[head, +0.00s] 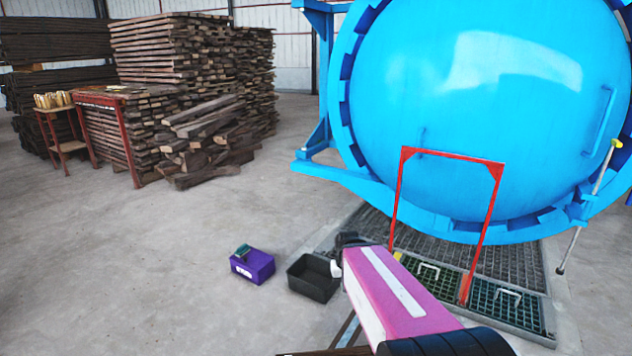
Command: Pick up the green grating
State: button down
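A green grating (418,284) with a pale raised handle lies in the floor frame in front of the blue autoclave. Part of it is hidden behind my pink arm. A second, teal-green grating (490,315) with a similar handle lies to its right, past a red post. I see no grating held.
A red frame (455,156) stands over the gratings before the blue autoclave (480,100). A black bin (312,288) and a purple box (252,269) with a small green item on top sit to the left. A yellow-tipped pole (588,205) leans right.

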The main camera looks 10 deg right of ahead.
aim_at(428, 272)
jog(key=i+z, duration=0.2)
jog(key=z, duration=0.25)
jog(key=i+j+z, duration=0.1)
jog(key=z, duration=0.3)
jog(key=i+j+z, duration=0.2)
jog(key=z, duration=0.25)
jog(key=i, duration=0.05)
